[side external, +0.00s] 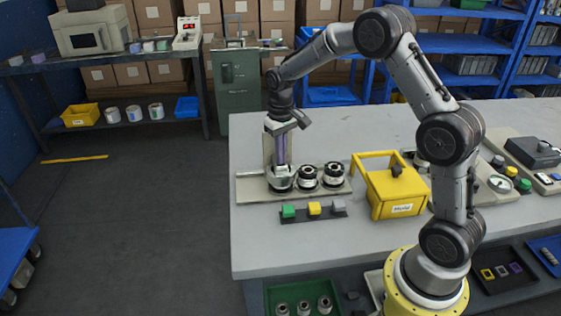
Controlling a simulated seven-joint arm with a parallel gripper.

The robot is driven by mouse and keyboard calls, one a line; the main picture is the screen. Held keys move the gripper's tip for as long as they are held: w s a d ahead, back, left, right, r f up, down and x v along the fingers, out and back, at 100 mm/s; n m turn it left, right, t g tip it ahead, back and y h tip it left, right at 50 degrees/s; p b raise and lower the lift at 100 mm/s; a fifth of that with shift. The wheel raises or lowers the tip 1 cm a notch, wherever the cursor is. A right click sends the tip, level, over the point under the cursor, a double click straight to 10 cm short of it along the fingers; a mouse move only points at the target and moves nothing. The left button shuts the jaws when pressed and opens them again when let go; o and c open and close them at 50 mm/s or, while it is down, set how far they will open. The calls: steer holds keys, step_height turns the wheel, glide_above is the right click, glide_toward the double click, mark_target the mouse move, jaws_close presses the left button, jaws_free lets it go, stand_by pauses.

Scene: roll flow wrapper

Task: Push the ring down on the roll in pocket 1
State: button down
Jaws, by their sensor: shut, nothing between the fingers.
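A pale fixture plate (249,188) lies on the bench's left part, with three short dark-and-white rolls in a row: a left roll (281,187), a middle roll (307,178) and a right roll (334,174). My gripper (281,171) points straight down, shut, over the left roll. Its tip is at or just above that roll's top; I cannot tell if they touch. The ring on the left roll is hidden under the gripper. A purple upright part shows below my wrist; I cannot tell what it belongs to. Which roll is in pocket 1 is not marked legibly.
A yellow handled bin (397,192) stands right of the fixture. A dark strip with a green block (288,211), a yellow block (314,208) and a grey block (339,205) lies in front. A grey upright plate (267,150) stands close behind my gripper. The bench's front left is clear.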

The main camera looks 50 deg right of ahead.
step_height(320, 180, up, 8)
steer(key=shift+r, duration=0.25)
stand_by(0.9)
steer(key=shift+a, duration=0.1)
steer(key=s+a+r+n+t, duration=0.1)
steer(key=s+a+r+t, duration=0.1)
steer(key=s+a+r, duration=0.35)
steer(key=s+a+r+n+t, duration=0.1)
steer(key=s+a+r+t, duration=0.1)
steer(key=s+r, duration=0.65)
steer(key=s+a+f, duration=0.1)
steer(key=s+f, duration=0.2)
steer(key=s, duration=0.4)
steer(key=s+a+f+n+t, duration=0.1)
steer(key=s+f, duration=0.3)
steer(key=s, duration=0.3)
steer(key=shift+s+a+t, duration=0.25)
steer(key=shift+a+t, duration=0.05)
